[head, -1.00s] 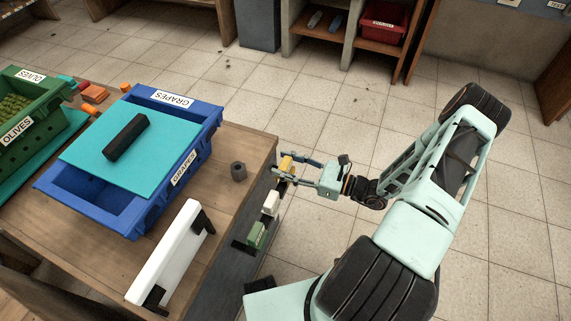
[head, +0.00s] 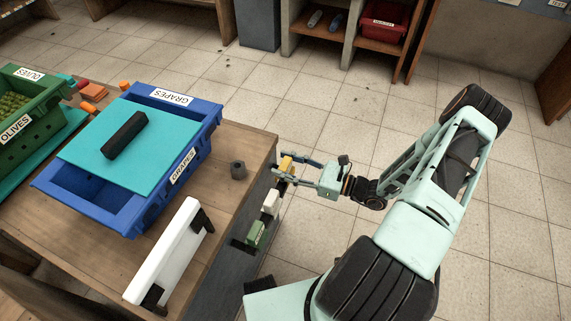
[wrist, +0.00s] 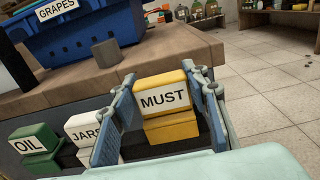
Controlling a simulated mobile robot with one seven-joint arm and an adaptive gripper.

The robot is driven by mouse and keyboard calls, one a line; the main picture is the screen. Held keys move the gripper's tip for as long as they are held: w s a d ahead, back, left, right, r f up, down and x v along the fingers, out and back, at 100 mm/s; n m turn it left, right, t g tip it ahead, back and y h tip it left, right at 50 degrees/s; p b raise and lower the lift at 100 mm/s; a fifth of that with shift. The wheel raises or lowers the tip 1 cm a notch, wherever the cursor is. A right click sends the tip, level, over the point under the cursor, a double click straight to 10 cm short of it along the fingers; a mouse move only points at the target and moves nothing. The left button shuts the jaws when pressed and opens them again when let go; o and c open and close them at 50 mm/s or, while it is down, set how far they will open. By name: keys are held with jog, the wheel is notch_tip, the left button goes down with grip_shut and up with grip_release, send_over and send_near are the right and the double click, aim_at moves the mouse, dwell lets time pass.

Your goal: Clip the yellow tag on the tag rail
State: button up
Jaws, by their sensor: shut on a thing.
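The yellow tag (head: 286,165), lettered MUST, stands at the far end of a row of tags beside the table's edge. It shows large in the wrist view (wrist: 167,105). My gripper (head: 287,168) is shut on it, with one blue finger on each side in the wrist view (wrist: 166,100). The tag still appears to be at its place in the row; whether it is lifted at all I cannot tell. A white rail (head: 166,252) on black brackets stands on the table at the front, and I take it for the tag rail. It carries no tag on the face I see.
A white JARS tag (head: 270,203) and a green OIL tag (head: 255,234) stand in the same row. A blue GRAPES crate (head: 200,150) with a turquoise lid (head: 90,150) and black bar (head: 125,135) is on the table. A small grey post (head: 238,170) stands between.

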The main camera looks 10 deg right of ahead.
jog(key=shift+f+b, duration=1)
jog(key=shift+f, duration=0.3)
jog(key=o, duration=1.1)
jog(key=v, duration=1.2)
